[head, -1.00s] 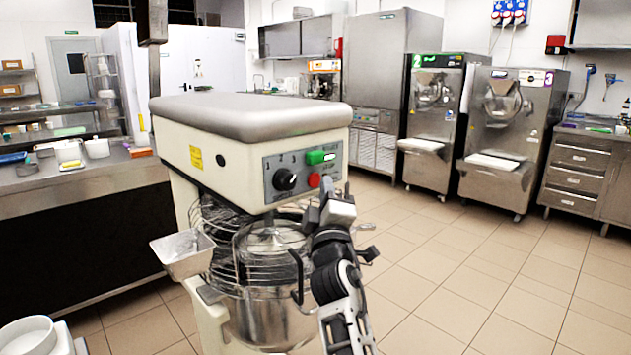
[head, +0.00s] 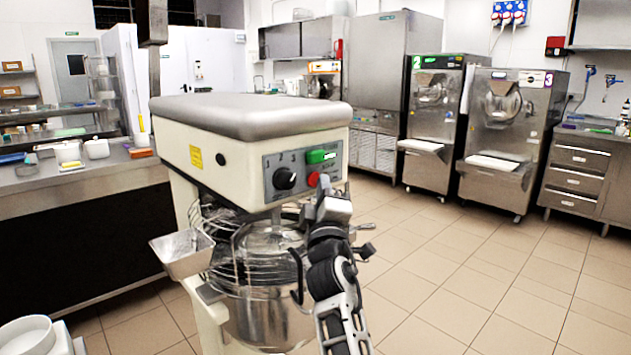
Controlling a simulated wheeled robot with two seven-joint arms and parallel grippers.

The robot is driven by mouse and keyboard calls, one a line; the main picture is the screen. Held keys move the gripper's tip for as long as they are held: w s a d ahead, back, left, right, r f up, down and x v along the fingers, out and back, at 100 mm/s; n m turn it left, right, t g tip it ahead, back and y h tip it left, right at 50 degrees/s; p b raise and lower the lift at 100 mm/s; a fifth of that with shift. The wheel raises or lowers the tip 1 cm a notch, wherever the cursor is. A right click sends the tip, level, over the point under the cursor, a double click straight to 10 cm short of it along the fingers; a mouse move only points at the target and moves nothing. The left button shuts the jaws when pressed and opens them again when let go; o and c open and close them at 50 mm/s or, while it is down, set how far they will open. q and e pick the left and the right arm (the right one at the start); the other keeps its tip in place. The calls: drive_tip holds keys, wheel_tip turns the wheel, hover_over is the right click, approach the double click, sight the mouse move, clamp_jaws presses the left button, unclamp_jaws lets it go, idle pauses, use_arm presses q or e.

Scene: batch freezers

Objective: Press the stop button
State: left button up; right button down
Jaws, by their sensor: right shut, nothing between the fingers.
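The red stop button (head: 313,179) sits on the grey control panel (head: 300,170) of the mixer, below a green button (head: 321,156) and right of a black dial (head: 285,178). My right gripper (head: 325,182) is shut and empty. Its tip is at the right edge of the red button and covers part of it; I cannot tell whether it touches. My left gripper does not show.
The mixer's wire guard and steel bowl (head: 265,318) are below the panel, beside my right arm. A metal chute (head: 182,253) juts out left. Batch freezers (head: 503,135) stand at the back right. The tiled floor (head: 480,270) to the right is clear.

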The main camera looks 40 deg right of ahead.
drive_tip(key=shift+w+b, duration=0.35)
drive_tip(key=shift+w, duration=0.1)
idle(0.5)
drive_tip(key=shift+s, duration=0.15)
drive_tip(key=shift+s+p, duration=0.45)
drive_tip(key=shift+s, duration=0.3)
drive_tip(key=s+p, duration=0.2)
drive_tip(key=s, duration=0.3)
drive_tip(key=shift+d+f, duration=0.1)
drive_tip(key=shift+y, duration=0.3)
drive_tip(key=shift+w+f, duration=0.1)
drive_tip(key=shift+w, duration=0.05)
idle(0.4)
